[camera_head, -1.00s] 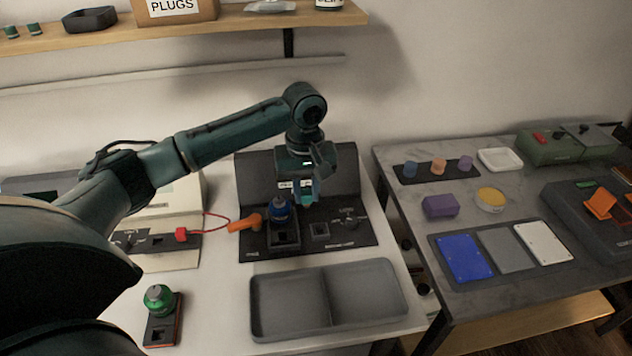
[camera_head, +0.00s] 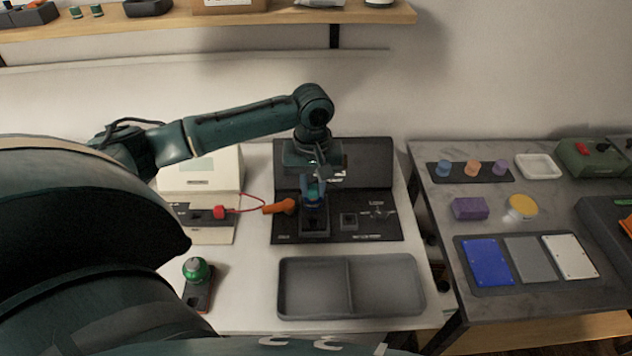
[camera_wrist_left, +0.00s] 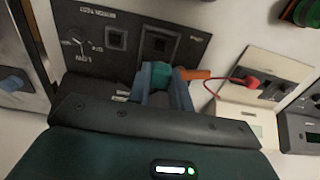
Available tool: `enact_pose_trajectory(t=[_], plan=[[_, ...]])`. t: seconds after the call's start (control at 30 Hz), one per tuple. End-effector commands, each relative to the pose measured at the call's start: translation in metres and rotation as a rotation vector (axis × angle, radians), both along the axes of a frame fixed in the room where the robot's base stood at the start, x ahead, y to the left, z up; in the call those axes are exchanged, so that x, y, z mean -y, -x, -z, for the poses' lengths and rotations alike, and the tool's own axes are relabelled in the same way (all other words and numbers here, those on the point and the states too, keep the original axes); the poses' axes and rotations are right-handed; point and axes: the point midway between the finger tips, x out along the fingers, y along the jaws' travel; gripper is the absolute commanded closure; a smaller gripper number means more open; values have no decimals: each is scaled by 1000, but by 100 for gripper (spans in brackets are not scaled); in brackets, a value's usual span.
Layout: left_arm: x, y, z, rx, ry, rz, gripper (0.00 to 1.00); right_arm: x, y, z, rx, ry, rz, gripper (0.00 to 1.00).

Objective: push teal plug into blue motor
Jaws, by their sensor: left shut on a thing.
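My left gripper (camera_head: 314,198) points down over the black board's left block (camera_head: 315,225), where the blue motor sits. In the left wrist view, its blue-grey fingers (camera_wrist_left: 163,95) are shut on the teal plug (camera_wrist_left: 160,74). The blue motor is mostly hidden behind the fingers in the head view, and I cannot make it out clearly in the wrist view. The plug is in line with the block, but I cannot tell whether it touches or enters the motor. My right gripper is not in view.
An orange-handled probe (camera_head: 280,207) on a red cable lies close left of the block. A green-topped motor (camera_head: 196,270) stands at front left. An empty grey two-part tray (camera_head: 350,287) lies in front of the board. A dark side table (camera_head: 440,200) stands at right.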

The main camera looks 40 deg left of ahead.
Motion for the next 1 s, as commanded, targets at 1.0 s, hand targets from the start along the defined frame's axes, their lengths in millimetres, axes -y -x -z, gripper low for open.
enact_pose_trajectory(t=[1.0], plan=[[1,0,53,-1,0,-1,100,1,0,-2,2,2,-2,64]])
